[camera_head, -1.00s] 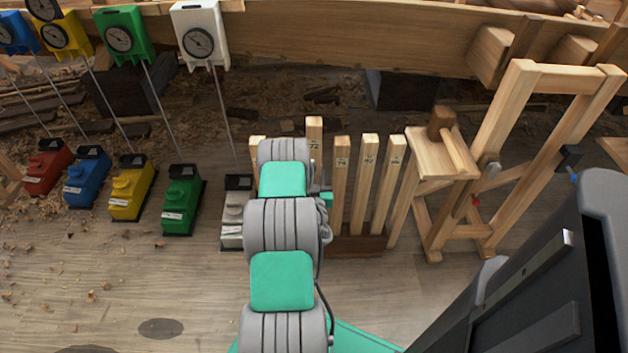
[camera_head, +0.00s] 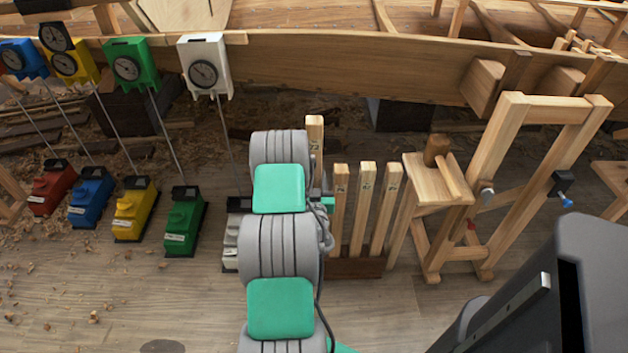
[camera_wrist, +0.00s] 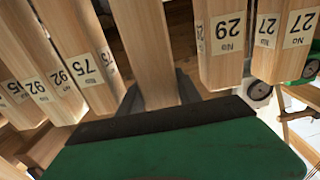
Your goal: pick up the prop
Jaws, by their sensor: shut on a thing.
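A pale wooden prop (camera_head: 315,150) with a number label near its top stands higher than the other props in the head view. In the wrist view my gripper (camera_wrist: 158,92) is shut on this prop (camera_wrist: 145,45), with a dark finger on either side of it. My arm hides its lower part and most of the gripper in the head view, so I cannot see its foot there. Other labelled props (camera_head: 362,212) stand to its right in a dark wooden base (camera_head: 357,268).
A wooden trestle (camera_head: 440,190) with a mallet on top stands close right of the props. A white dial gauge (camera_head: 204,72) on a rod rises at the left, with coloured gauge bases (camera_head: 184,225) beyond. The hull planking (camera_head: 340,65) runs across behind.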

